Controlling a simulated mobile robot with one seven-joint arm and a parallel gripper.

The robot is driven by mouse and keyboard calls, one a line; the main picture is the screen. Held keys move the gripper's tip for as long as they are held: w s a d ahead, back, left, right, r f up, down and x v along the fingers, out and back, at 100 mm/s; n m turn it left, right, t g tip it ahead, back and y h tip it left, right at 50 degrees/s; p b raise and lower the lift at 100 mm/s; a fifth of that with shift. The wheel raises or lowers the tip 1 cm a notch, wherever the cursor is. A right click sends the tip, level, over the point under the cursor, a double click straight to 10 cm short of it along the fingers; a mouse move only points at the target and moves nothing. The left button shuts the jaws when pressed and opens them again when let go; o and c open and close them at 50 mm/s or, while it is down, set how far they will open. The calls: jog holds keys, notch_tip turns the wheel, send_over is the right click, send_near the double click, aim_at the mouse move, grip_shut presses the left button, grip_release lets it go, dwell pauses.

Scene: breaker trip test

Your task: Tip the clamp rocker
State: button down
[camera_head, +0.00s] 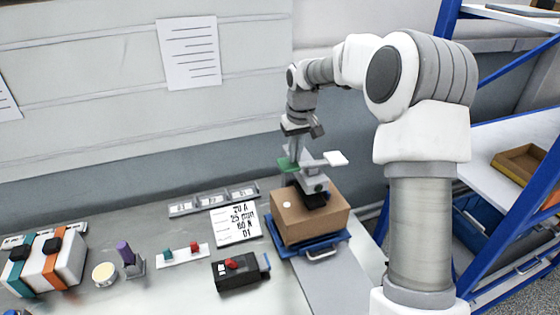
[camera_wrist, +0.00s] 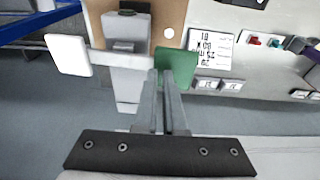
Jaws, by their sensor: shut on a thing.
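The clamp rocker sits on top of a cardboard box (camera_head: 309,218). It has a grey body (camera_head: 313,181), a green paddle (camera_head: 287,166) on the left and a white paddle (camera_head: 336,158) on the right. The wrist view shows the green paddle (camera_wrist: 178,66) and, at left, the white paddle (camera_wrist: 69,55). My gripper (camera_head: 294,158) points down at the green paddle. In the wrist view its fingers (camera_wrist: 165,78) are close together and meet the green paddle's edge. They are shut on it; the exact contact is partly hidden.
The box stands on a blue tray (camera_head: 323,248) with a handle. A black device with a red button (camera_head: 238,270), a printed card (camera_head: 236,224) and a small strip with green and red pieces (camera_head: 183,255) lie left of it. Blue shelving (camera_head: 463,262) stands at right.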

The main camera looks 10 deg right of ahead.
jog(key=shift+d+f, duration=0.2)
jog(key=shift+f, duration=0.3)
jog(key=shift+a+r+p, duration=0.1)
jog(key=shift+r+p, duration=2.5)
jog(key=shift+r, duration=1.1)
